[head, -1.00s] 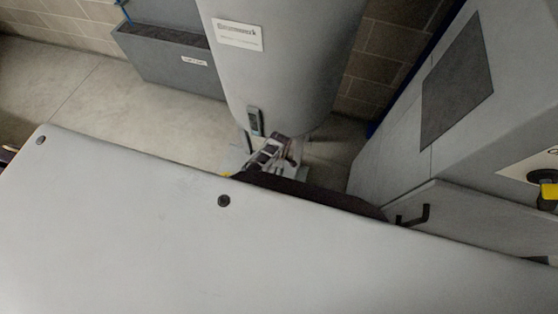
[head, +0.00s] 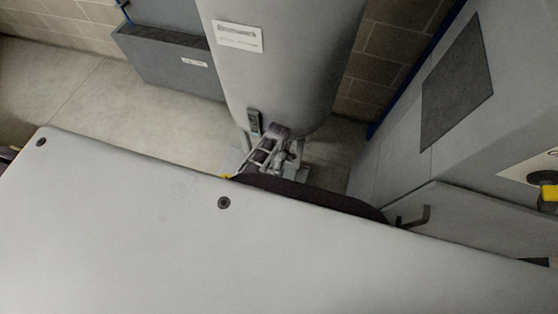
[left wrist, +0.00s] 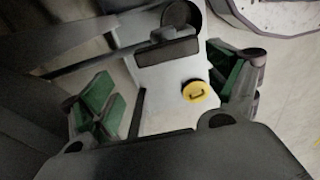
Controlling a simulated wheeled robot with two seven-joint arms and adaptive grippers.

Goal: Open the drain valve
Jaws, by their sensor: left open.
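A large grey tank (head: 285,55) with a white label stands at the top centre of the head view. My left gripper (head: 272,150) is just under the tank's lower end, partly hidden by my own body panel. In the left wrist view my left gripper (left wrist: 170,95) is open, its green-padded fingers wide apart. Between them, further off, lies a pale surface with a round yellow piece (left wrist: 196,90), nearer the right finger. A dark block (left wrist: 167,50) and dark rod show above it. I cannot tell which part is the drain valve. My right gripper is not in view.
A grey cabinet (head: 400,150) with a bent black handle (head: 413,217) stands to the right. A yellow-and-black knob (head: 546,184) is at the right edge. A grey bin (head: 170,62) stands behind left by the block wall. Bare floor (head: 130,110) lies left of the tank.

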